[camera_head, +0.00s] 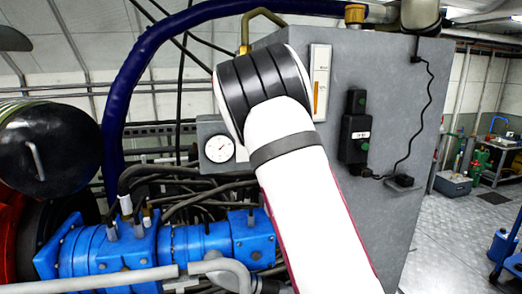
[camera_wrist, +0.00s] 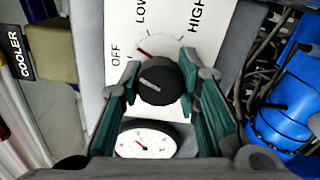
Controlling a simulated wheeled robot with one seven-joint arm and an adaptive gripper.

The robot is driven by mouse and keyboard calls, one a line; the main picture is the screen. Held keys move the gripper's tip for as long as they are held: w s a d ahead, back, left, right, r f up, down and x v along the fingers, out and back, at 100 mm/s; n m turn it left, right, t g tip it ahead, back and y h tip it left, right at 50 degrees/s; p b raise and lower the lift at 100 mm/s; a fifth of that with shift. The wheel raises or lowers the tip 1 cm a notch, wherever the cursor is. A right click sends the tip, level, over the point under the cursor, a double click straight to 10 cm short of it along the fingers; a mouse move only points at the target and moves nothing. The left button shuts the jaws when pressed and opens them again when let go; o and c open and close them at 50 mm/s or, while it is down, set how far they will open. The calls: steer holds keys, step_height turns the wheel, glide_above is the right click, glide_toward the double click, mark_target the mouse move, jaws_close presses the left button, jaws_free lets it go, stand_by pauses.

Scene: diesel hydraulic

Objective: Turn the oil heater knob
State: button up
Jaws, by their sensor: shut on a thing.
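The round black oil heater knob (camera_wrist: 160,82) shows in the wrist view in front of a white dial plate (camera_wrist: 120,20) marked OFF, LOW and HIGH. A short red line is printed on the plate just above the knob. A small light mark shows on the knob's face. My gripper (camera_wrist: 160,80) is shut on the knob, with one green-padded finger on each side of it. In the head view my white arm hides the knob and the gripper.
A white round gauge (camera_wrist: 146,140) shows between my fingers below the knob; it also shows in the head view (camera_head: 220,149), left of my arm. A grey tank (camera_head: 400,100), blue pump (camera_head: 110,250), hoses and cables surround the arm. Open floor (camera_head: 465,220) lies right.

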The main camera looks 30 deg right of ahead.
steer(key=n, duration=0.4)
steer(key=shift+f+n+p, duration=0.1)
steer(key=shift+n+p, duration=0.2)
steer(key=shift+n, duration=0.1)
stand_by(0.4)
steer(key=o, duration=1.2)
steer(key=v, duration=1.2)
